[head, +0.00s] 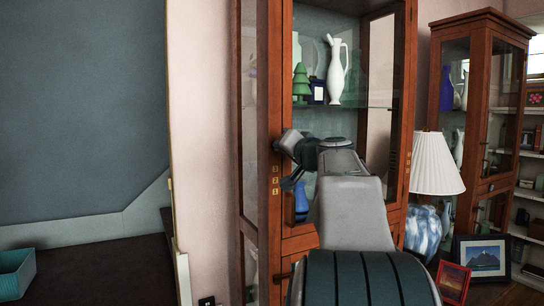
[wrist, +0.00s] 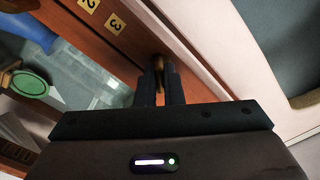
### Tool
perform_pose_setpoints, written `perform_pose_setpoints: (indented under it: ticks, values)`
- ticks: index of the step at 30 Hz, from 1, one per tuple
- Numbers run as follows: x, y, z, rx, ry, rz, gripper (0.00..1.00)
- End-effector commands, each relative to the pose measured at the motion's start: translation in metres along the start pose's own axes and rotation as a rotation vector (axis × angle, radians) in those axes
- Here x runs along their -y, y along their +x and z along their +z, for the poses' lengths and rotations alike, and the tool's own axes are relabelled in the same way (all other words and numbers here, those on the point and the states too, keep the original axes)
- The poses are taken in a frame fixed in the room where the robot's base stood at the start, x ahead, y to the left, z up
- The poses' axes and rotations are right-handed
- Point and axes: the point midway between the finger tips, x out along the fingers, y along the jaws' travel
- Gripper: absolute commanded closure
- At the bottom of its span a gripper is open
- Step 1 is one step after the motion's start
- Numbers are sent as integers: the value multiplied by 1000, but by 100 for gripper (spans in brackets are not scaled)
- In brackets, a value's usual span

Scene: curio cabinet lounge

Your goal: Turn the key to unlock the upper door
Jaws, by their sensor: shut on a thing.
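The tall wooden cabinet (head: 262,60) has a glazed upper door with a brown frame (wrist: 115,45). In the wrist view my gripper (wrist: 161,82) is against this frame, its dark fingers shut on a small brass-brown key (wrist: 157,63). The fingers cover much of the key, so its exact turn angle and the keyhole cannot be made out. In the head view my gripper (head: 287,184) is at the left stile, beside the number labels. The key does not show clearly there, and my arm covers part of the door.
Number plates (head: 275,182) sit on the stile. Behind the glass stand a white jug (head: 337,72), a green tree ornament (head: 301,83) and a blue vase (head: 301,202). A lamp (head: 436,165) and framed pictures (head: 481,256) stand to the right. Pale wall lies left.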

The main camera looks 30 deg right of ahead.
Motion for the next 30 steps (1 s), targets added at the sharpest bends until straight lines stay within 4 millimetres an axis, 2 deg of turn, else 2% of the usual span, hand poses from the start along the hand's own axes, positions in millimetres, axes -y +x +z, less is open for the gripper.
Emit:
perform_pose_setpoints:
  ticks: [25,30]
  values:
    - [0,2,2,-6,-655,-2,100]
    - [3,2,-1,-5,-659,-3,100]
